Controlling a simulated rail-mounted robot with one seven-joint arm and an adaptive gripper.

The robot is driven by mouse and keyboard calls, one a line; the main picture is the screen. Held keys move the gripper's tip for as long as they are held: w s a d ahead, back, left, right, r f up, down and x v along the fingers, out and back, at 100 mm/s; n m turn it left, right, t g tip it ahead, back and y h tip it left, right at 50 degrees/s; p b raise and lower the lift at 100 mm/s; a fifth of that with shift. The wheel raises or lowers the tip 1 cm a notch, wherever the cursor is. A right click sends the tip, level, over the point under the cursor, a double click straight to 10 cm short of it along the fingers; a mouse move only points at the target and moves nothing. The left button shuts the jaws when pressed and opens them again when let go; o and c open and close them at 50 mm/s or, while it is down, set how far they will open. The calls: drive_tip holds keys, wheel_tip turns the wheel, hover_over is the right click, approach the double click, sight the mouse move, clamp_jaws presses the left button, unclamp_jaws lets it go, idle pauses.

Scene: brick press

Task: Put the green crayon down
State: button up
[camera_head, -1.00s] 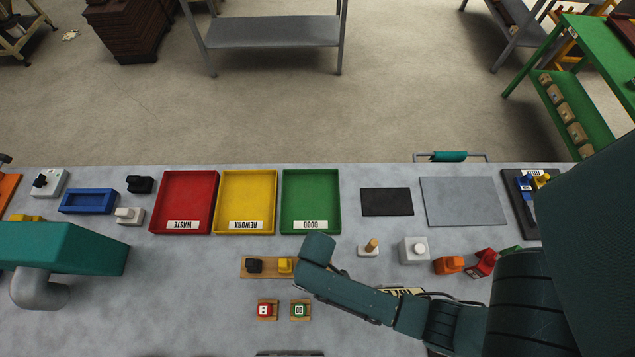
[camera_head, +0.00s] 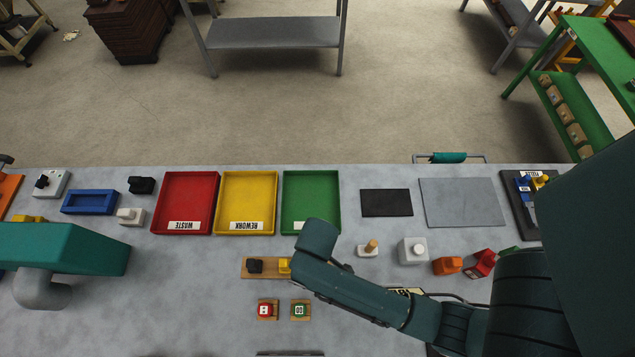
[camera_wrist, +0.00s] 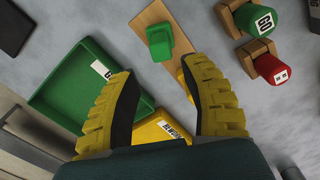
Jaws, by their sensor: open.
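The green crayon (camera_wrist: 160,40), a chunky green piece, sits on the wooden board (camera_wrist: 143,23) in the wrist view, ahead of my fingertips. In the head view my arm hides it. My gripper (camera_wrist: 160,95) is open, with its two yellow ribbed fingers spread and nothing between them. The crayon is apart from both fingers. In the head view the board (camera_head: 248,273) also holds a black piece (camera_head: 255,266) and a yellow piece (camera_head: 284,266), the latter partly covered by my arm.
Red (camera_head: 184,201), yellow (camera_head: 246,200) and green (camera_head: 311,197) trays stand behind the board. The red button block (camera_head: 266,310) and green GO block (camera_head: 300,310) lie in front of it. A white block (camera_head: 413,250) and orange piece (camera_head: 447,265) stand right.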

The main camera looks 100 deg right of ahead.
wheel_tip(320, 180, up, 2)
drive_tip(key=w+d+r+n+t+h, duration=0.1)
drive_tip(key=w+d+r+t+h, duration=0.15)
drive_tip(key=w+r, duration=0.55)
drive_tip(key=w+d+r+n+t+h, duration=0.1)
drive_tip(key=w+r+t, duration=0.4)
drive_tip(key=w, duration=0.5)
drive_tip(key=w+a+r+n+t, duration=0.1)
drive_tip(key=w+a+r+t, duration=0.1)
drive_tip(key=w+r, duration=0.45)
drive_tip(key=w+a+r+n+t, duration=0.1)
drive_tip(key=w+a+r+t, duration=0.15)
drive_tip(key=r, duration=0.65)
drive_tip(key=a+r+n+t+y, duration=0.1)
drive_tip(key=a+r+t, duration=0.2)
drive_tip(key=r, duration=0.6)
drive_tip(key=a+r+t+y, duration=0.1)
drive_tip(key=a+r+t, duration=0.2)
drive_tip(key=r, duration=0.7)
drive_tip(key=a+r+n+t+y, duration=0.1)
drive_tip(key=a+r+t, duration=0.3)
drive_tip(key=r, duration=0.5)
drive_tip(key=shift+w+a+r+n, duration=0.15)
drive_tip(key=shift+a+r+n, duration=0.15)
drive_tip(key=shift+a, duration=0.2)
